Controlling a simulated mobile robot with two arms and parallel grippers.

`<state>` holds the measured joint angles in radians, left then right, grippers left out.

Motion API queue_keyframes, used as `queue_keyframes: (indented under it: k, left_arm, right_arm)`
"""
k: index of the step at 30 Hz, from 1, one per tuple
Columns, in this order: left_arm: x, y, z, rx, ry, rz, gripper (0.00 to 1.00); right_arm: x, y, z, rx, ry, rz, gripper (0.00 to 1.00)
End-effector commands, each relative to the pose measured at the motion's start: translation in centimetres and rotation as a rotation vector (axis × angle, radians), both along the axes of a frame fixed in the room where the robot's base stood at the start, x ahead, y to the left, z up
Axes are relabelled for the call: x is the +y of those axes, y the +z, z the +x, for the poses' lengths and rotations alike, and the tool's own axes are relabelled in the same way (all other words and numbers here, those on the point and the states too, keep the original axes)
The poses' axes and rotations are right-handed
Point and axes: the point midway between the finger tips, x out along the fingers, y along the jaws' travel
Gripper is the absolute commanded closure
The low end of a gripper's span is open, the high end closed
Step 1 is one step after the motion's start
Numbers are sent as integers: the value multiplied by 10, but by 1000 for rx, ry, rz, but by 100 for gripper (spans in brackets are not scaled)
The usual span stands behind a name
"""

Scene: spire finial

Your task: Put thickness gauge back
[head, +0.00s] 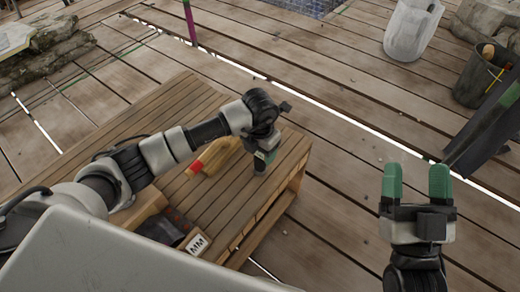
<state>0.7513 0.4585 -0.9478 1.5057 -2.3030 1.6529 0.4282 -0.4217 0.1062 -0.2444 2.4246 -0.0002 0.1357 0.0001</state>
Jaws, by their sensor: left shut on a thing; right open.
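My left gripper (266,156) points down over the right end of a slatted wooden bench. It is shut on a small dark thing (259,168) low at its fingertips. The thing is mostly hidden by the gripper, and I cannot clearly make out whether it is the thickness gauge. A dark holder (162,230) with reddish marks and a white "MM" label (197,243) sits at the near edge of the bench. My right gripper (418,182) is open and empty, with green fingertips, over the plank floor to the right of the bench.
A tan wooden tool with a red band (195,166) lies on the bench (225,205), just left of my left gripper. A pale sack (411,30) and a dark bucket with tools (480,75) stand at upper right. The floor between is clear.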

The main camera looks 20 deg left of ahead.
Motion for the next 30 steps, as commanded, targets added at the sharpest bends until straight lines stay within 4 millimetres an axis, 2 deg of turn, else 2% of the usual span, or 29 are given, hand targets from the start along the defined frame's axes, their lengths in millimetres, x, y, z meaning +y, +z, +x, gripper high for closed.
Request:
queue_keyframes:
  k: [1,2,6,18,23,30]
  left_arm:
    - [0,-1,0,-1,0,0,67]
    - [0,-1,0,0,0,1,35]
    - [0,-1,0,0,1,1,14]
    - [0,3,0,0,1,0,13]
    - [1,23,1,-3,1,1,13]
    - [1,64,0,-3,0,0,13]
  right_arm:
    - [0,1,-1,-12,1,3,33]
    - [0,2,-1,-15,1,5,33]
    - [0,1,-1,-12,1,4,33]
    - [0,0,1,17,-1,-4,33]
    - [-1,-14,9,150,-10,-43,33]
    - [-5,-47,16,424,-25,-116,33]
